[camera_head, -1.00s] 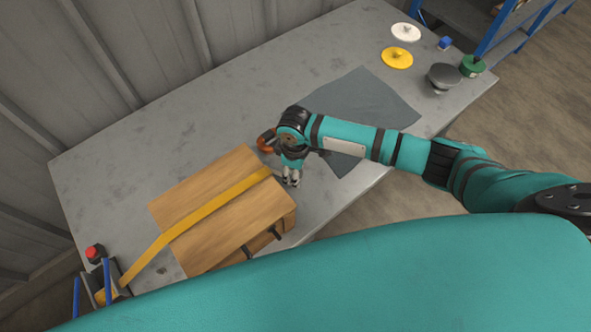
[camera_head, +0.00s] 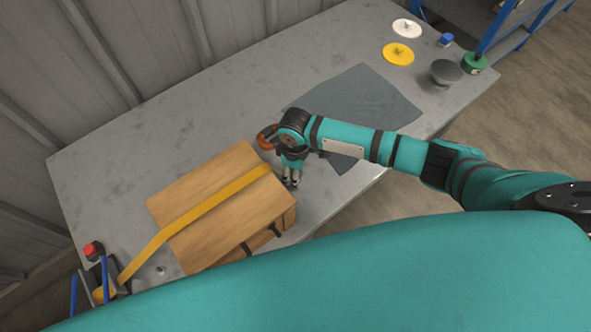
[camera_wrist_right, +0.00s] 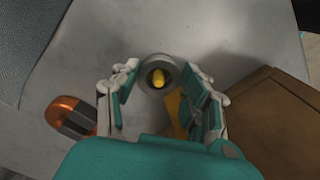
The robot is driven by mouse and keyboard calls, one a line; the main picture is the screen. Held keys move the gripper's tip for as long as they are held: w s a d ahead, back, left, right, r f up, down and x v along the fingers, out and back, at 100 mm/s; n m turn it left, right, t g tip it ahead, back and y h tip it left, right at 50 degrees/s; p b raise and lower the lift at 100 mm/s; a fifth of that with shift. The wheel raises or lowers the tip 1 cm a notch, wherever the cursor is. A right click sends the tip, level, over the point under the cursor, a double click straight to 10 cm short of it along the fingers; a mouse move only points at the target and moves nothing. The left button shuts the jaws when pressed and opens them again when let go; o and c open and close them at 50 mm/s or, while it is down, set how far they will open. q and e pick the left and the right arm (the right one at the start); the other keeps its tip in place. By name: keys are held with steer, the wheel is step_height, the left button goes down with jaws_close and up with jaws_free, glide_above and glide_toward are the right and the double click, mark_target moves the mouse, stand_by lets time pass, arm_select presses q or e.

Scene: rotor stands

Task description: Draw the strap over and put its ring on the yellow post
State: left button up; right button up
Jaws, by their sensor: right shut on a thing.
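The yellow strap (camera_head: 215,207) runs from the lower left over the wooden box (camera_head: 240,215) to its right edge by my right gripper (camera_head: 291,183). In the right wrist view, my right gripper (camera_wrist_right: 164,77) is shut on the grey ring (camera_wrist_right: 144,74), with a finger at each side. The tip of the yellow post (camera_wrist_right: 158,77) shows inside the ring's opening. I cannot tell whether the ring is around the post or just above it. Part of the strap (camera_wrist_right: 178,108) shows between the fingers. The head view hides the ring and post. My left gripper is not in view.
An orange and grey curved object (camera_wrist_right: 70,117) lies beside the gripper. A grey mat (camera_head: 365,95), a yellow disc (camera_head: 398,54), a white disc (camera_head: 407,28) and a dark round piece (camera_head: 446,72) are toward the far right. A red button (camera_head: 93,249) is at the left.

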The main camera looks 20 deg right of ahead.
steer(key=o, duration=1.6)
steer(key=shift+o, duration=0.2)
steer(key=shift+r, duration=0.1)
steer(key=shift+r+p, duration=4.45)
steer(key=shift+p, duration=0.4)
steer(key=shift+s+f, duration=0.1)
steer(key=shift+s, duration=0.05)
